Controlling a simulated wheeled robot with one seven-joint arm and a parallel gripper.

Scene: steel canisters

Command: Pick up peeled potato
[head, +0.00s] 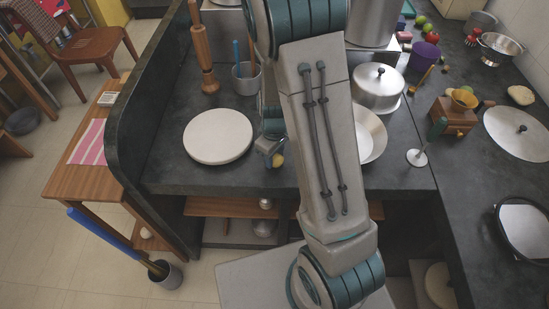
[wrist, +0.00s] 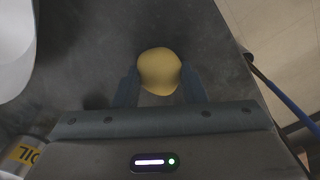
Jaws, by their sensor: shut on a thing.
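The peeled potato (wrist: 159,70) is a rounded yellow lump in the wrist view, between the two fingers of my gripper (wrist: 159,88). The fingers touch it on both sides and are shut on it. In the head view, a small yellow part of the potato (head: 278,160) shows at my gripper (head: 272,152), by the front part of the dark counter (head: 232,176). My arm hides much of the area around it. I cannot tell whether the potato still touches the counter.
A round pale board (head: 218,136) lies just left of my gripper. A grey cup with utensils (head: 246,80) and a wooden pin (head: 203,45) stand behind. Right of my arm are a white plate (head: 371,135) and a lidded steel pot (head: 378,88).

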